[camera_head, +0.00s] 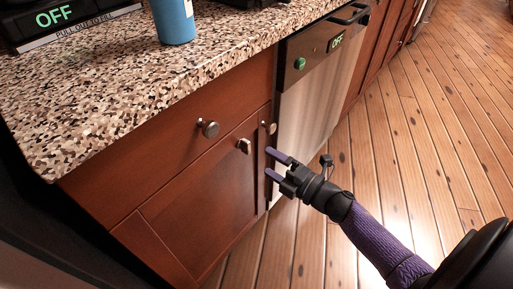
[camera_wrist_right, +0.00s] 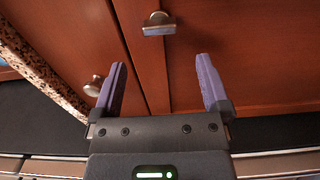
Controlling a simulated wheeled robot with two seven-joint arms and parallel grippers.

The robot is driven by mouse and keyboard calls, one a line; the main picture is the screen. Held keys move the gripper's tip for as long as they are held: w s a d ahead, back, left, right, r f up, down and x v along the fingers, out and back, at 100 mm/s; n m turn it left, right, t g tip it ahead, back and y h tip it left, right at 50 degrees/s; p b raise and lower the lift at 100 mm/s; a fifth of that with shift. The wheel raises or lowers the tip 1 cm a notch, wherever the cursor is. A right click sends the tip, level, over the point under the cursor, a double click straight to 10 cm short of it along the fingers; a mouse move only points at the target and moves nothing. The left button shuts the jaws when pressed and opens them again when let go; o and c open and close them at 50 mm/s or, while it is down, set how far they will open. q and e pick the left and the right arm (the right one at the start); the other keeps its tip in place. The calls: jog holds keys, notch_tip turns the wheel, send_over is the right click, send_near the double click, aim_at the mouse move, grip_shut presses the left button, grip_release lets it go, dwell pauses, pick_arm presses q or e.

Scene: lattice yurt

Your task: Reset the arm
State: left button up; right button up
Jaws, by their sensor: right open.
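My right gripper (camera_head: 278,165) is open and empty in front of the wooden cabinet door (camera_head: 200,205), near its right edge by the dishwasher. Its two purple fingers also show in the right wrist view (camera_wrist_right: 161,88), spread apart with nothing between them. My left gripper is not in view.
The speckled countertop (camera_head: 120,90) holds a blue bottle (camera_head: 174,20) and a black device with a green OFF display (camera_head: 54,16). A steel dishwasher (camera_head: 315,95) is right of the cabinet, its display reading OFF. A drawer knob (camera_head: 209,128) sticks out. The wooden floor (camera_head: 420,130) at right is clear.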

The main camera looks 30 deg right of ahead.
jog(key=v, duration=0.2)
jog(key=shift+s+d, duration=0.15)
jog(key=shift+s, duration=0.1)
